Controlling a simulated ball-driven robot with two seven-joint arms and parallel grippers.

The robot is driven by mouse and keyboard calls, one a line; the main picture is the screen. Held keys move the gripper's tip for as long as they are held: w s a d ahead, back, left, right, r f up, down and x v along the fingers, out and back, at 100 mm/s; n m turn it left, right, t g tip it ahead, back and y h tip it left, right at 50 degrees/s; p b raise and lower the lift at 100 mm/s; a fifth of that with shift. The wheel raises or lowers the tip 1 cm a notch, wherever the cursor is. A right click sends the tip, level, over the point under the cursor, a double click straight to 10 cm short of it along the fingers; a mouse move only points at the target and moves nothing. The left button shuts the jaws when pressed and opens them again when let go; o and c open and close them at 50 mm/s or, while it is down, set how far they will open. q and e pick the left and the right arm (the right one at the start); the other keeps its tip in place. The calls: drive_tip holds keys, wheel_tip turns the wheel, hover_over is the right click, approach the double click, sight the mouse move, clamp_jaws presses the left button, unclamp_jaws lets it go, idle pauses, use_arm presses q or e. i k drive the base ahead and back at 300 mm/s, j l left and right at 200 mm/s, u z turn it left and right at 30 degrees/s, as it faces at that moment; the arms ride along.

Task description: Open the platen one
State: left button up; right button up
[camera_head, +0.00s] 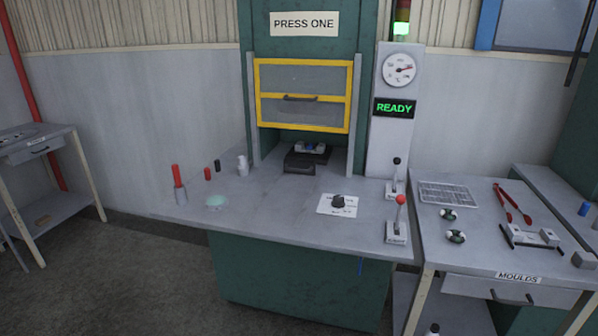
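Press one (264,40) stands ahead of me, a green machine with a "PRESS ONE" sign (304,23). Its yellow-framed guard (302,96) with a dark handle (300,98) covers the upper part of the opening. Below the guard, a dark block (300,163) with a small grey and blue piece (310,147) on it sits in the opening. What is behind the guard is hidden. A black-knobbed lever (395,176) and a red-knobbed lever (398,219) stand upright at the table's right side. Neither of my grippers is in view.
A gauge (399,69) and a green "READY" display (394,107) are on the right column. The moulds table (478,236) holds a rack and red tongs (512,204).

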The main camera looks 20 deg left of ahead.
sight(301, 163)
drive_tip(key=i+j+z, duration=0.15)
drive_tip(key=i, duration=0.3)
drive_tip(key=i+j+z, duration=0.15)
drive_tip(key=i+j, duration=0.2)
drive_tip(key=i, duration=0.05)
